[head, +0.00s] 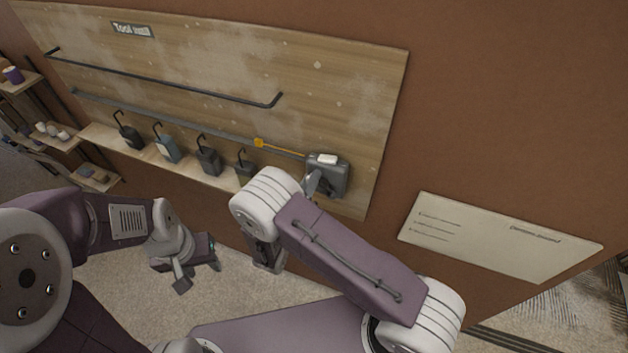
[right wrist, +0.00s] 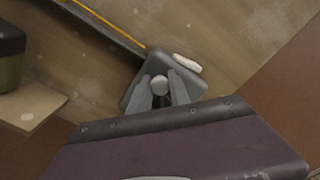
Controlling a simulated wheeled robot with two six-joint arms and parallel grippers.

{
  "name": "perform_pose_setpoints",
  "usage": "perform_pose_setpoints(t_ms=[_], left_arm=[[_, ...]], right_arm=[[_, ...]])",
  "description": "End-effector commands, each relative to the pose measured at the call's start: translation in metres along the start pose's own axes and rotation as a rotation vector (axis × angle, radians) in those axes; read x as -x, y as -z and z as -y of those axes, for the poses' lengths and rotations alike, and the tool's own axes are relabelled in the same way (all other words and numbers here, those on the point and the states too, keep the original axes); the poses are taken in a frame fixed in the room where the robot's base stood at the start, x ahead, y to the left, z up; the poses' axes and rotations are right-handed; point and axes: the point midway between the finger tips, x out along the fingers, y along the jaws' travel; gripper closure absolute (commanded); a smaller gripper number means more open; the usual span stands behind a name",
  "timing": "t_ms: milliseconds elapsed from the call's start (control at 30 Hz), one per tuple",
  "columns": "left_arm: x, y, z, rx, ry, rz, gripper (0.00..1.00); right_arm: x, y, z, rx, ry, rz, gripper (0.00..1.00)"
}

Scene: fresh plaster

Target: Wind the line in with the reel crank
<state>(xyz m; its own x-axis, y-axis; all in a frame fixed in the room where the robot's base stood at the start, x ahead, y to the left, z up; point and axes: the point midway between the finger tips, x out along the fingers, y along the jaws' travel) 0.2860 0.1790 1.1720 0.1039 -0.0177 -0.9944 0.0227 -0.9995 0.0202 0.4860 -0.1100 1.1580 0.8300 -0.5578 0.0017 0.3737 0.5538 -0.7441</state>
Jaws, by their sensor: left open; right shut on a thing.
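The reel (head: 334,172) is a dark grey box with a pale block on top, mounted at the lower right of the wooden board. A yellow line (head: 281,149) runs from it leftward to a small yellow end piece (head: 259,142). In the right wrist view the reel (right wrist: 189,72) lies behind my right gripper (right wrist: 160,87), whose fingers are shut on the crank's pale round knob (right wrist: 160,84). The rest of the crank is hidden by the fingers. In the head view my right arm covers part of the reel's front. My left gripper (head: 197,272) is open and empty, low over the floor.
A wooden shelf (head: 187,166) with several dark hooked containers runs left of the reel. Black rails (head: 170,80) cross the board above it. A paper sign (head: 497,237) hangs on the brown wall at the right. Small shelves with cups stand at the far left.

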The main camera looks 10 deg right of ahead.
Motion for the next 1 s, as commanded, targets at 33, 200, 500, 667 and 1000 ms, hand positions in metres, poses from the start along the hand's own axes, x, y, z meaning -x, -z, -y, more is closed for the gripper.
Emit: perform_pose_setpoints(t_ms=[33, 200, 500, 667, 1000], left_arm=[[-0.002, 0.0, 0.0, 0.0, 0.0, 0.0, 0.55], [-0.004, 0.0, 0.0, 0.0, 0.0, 0.0, 0.55], [-0.008, -0.001, 0.0, 0.0, 0.0, 0.0, 0.55], [-0.009, -0.001, 0.0, 0.0, 0.0, 0.0, 0.55], [-0.01, -0.001, 0.0, 0.0, 0.0, 0.0, 0.55]], right_arm=[[0.0, 0.003, -0.004, 0.045, -0.005, -0.006, 1.0], [0.0, 0.003, -0.011, 0.204, -0.005, -0.007, 1.0], [0.0, 0.004, -0.021, 0.442, -0.003, -0.007, 1.0], [0.0, 0.005, -0.025, 0.532, -0.002, -0.007, 1.0], [0.0, 0.005, -0.028, 0.629, 0.0, -0.007, 1.0]])
